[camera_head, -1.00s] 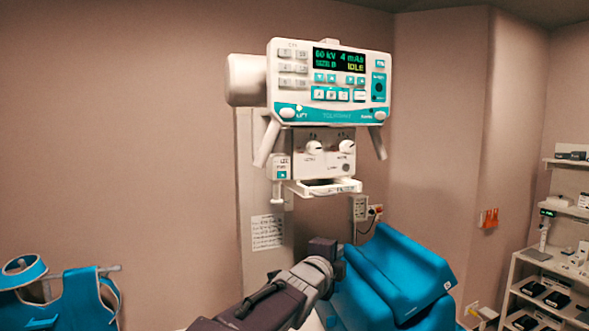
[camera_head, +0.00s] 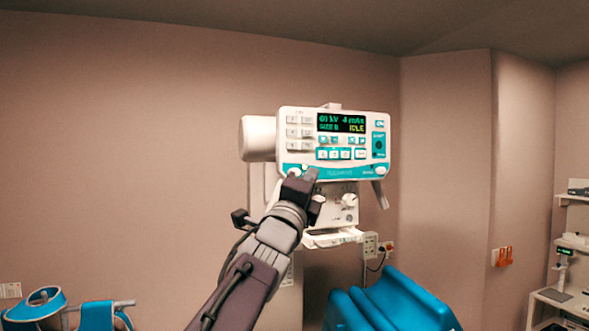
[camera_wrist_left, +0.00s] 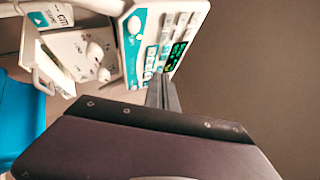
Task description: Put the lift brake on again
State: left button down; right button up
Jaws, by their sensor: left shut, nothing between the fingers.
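The white and teal control panel (camera_head: 335,143) of the X-ray head hangs on the wall column, its display reading IDLE. At its lower left corner is a white knob (camera_head: 292,171) where the LIFT label showed earlier; the label is not readable now. My left gripper (camera_head: 311,172) is shut and empty, its tips at the panel's lower edge, just right of this knob. I cannot tell whether it touches. In the left wrist view the shut fingers (camera_wrist_left: 164,94) point towards the panel (camera_wrist_left: 165,45), with a white knob (camera_wrist_left: 134,25) near its edge. My right gripper is not in view.
Below the panel is a white collimator box (camera_head: 348,199) with knobs, partly hidden by my left arm. A blue padded chair (camera_head: 400,300) stands below. Wall sockets (camera_head: 371,245) are beside it. A shelf (camera_head: 555,300) stands at the right. The left wall is clear.

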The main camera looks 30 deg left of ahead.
pick_arm(q)
jog(key=w+a+p, duration=0.5)
jog(key=a+p, duration=0.1)
jog(key=shift+w+a, duration=0.2)
jog(key=shift+w, duration=0.1)
dwell(2.2)
jog(key=shift+w+a, duration=0.3)
jog(key=shift+a, duration=0.05)
jog(key=shift+w+a, duration=0.25)
jog(key=shift+a, duration=0.05)
dwell(0.8)
